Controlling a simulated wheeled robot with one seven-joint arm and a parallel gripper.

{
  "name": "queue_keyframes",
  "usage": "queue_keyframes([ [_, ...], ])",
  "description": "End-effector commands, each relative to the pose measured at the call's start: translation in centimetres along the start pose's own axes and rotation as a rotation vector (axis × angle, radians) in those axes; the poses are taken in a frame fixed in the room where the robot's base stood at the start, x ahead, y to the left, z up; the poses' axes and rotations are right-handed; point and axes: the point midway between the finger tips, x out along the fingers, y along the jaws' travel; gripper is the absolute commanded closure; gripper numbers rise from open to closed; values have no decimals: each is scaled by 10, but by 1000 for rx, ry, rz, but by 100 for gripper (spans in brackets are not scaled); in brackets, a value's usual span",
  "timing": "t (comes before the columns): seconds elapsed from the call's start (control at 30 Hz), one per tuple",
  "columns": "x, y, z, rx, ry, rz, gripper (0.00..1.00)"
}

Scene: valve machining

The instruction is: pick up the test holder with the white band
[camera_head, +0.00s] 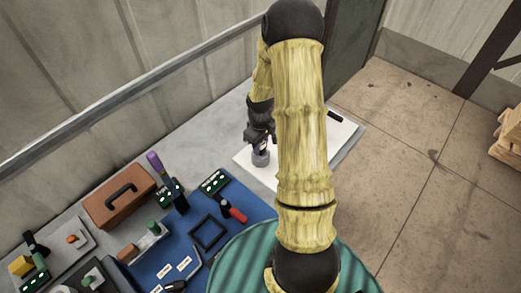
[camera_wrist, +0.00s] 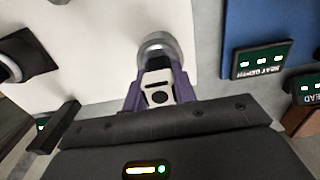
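My gripper (camera_head: 262,136) points down over the white sheet at the far end of the bench. A short grey cylindrical piece (camera_head: 261,158) stands on the sheet directly under it. In the wrist view, a round metal ring end (camera_wrist: 157,46) shows just beyond my gripper (camera_wrist: 157,88). Purple sides flank a white part with black marks (camera_wrist: 157,87) there. I cannot tell whether that white part is the holder's band or whether the fingers touch the piece. A second piece with a ring end (camera_wrist: 8,70) is cut off at the left edge, near a black square (camera_wrist: 30,52).
A blue mat (camera_head: 185,250) holds a black square frame (camera_head: 207,233), a red-handled tool (camera_head: 236,213) and dark label plates (camera_head: 214,182). A purple-topped tool (camera_head: 155,162) stands near a brown toolbox (camera_head: 118,200). A wall runs behind the bench.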

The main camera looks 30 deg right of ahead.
Motion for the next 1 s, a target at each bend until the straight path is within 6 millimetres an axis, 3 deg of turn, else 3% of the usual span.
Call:
queue_keyframes([
  [0.47, -11, 1, 0, 1, 2, 2, 100],
  [1.0, -95, 1, 0, 1, 3, 2, 100],
])
